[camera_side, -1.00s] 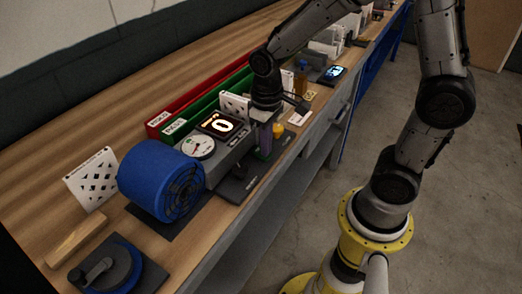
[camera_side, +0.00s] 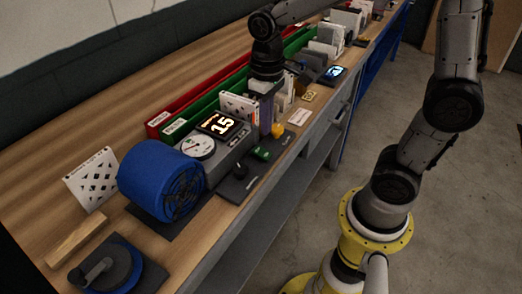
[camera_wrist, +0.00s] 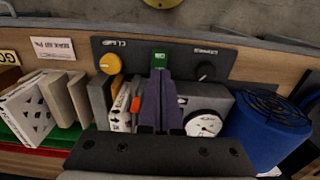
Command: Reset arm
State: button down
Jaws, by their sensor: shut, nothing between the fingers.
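My gripper (camera_side: 266,122) hangs over the test machine with its purple fingers shut and empty. In the wrist view the closed fingertips (camera_wrist: 160,78) lie just below a green button (camera_wrist: 160,59) in the picture. The green button also shows in the side view (camera_side: 262,153), below and in front of the fingers, with a visible gap. The machine's display (camera_side: 219,125) reads 15, and a round dial (camera_side: 199,146) sits beside it. A blue cylindrical fan (camera_side: 160,182) is at the machine's left end. White patterned filters (camera_side: 238,107) stand behind and beside the gripper, partly hidden.
A red bin (camera_side: 158,121) and a green bin (camera_side: 174,129) run along the bench behind. A yellow knob (camera_side: 277,130) is right of the fingers. A white patterned panel (camera_side: 91,180), wooden block (camera_side: 77,239) and blue-rimmed crank disc (camera_side: 107,267) occupy the near left.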

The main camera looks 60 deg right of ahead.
jog(key=shift+r, duration=0.15)
jog(key=s+r+t, duration=0.5)
jog(key=s+r, duration=0.1)
jog(key=s, duration=0.6)
jog(key=shift+s+d+t, duration=0.25)
jog(key=shift+s+t, duration=0.05)
jog(key=shift+s, duration=0.1)
